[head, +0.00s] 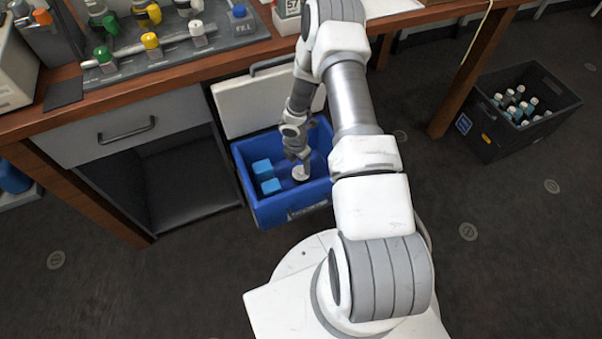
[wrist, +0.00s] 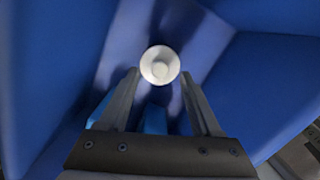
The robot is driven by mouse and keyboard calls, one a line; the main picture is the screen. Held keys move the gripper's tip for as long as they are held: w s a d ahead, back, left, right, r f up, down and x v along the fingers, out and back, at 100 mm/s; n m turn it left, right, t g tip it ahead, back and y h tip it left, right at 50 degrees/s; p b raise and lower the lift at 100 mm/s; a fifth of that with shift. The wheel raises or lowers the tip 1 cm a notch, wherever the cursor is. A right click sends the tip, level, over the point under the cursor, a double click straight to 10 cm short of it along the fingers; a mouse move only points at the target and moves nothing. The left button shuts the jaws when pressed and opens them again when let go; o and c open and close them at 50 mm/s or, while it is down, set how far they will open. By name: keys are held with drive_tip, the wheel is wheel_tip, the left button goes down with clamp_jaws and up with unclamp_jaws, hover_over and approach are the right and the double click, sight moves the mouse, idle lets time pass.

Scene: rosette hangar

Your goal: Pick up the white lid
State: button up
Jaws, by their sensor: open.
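The white lid (wrist: 160,65) is a small round disc with a raised knob at its middle, seen from above inside the blue bin. It also shows in the head view (head: 300,174), just below my gripper's tip. My gripper (wrist: 159,76) is open and points down into the bin. In the wrist view the lid appears between and slightly beyond the two fingertips, with no clear contact. The blue bin (head: 292,216) is open and stands on the floor by the desk. How high the lid sits above the bin floor cannot be told.
Two light-blue blocks (head: 266,178) lie in the bin left of my gripper. The bin walls are close around the gripper. A pale panel (head: 240,103) stands behind the bin. The desk edge (head: 180,62) is above it. A dark crate of bottles (head: 487,138) is at right.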

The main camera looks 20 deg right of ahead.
sight(301, 169)
wheel_tip(301, 169, down, 2)
drive_tip(key=shift+d+f, duration=0.15)
drive_tip(key=shift+f, duration=0.1)
clamp_jaws()
drive_tip(key=shift+r, duration=0.1)
wheel_tip(301, 169, up, 7)
drive_tip(key=b, duration=0.4)
drive_tip(key=shift+f, duration=0.2)
idle(0.4)
